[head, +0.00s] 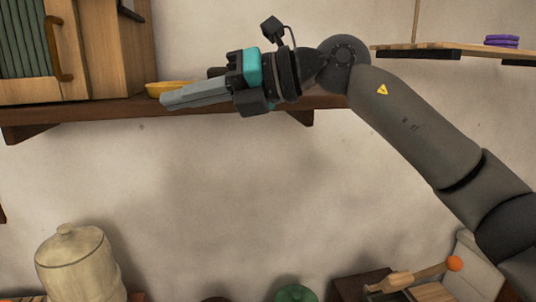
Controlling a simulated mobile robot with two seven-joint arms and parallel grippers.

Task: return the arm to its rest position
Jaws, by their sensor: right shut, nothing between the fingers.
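My right arm comes in from the right side of the head view and is raised in front of the wall. Its right gripper (180,98) points left, with its fingers shut and nothing between them. The fingers overlap the view of the wooden shelf and cover part of a yellow bowl. My left gripper is not in the picture.
A dark wooden shelf (70,117) carries a cabinet (110,50) and the yellow bowl (165,88). Another shelf (455,50) at upper right holds a purple stack (501,41). The middle wall is bare.

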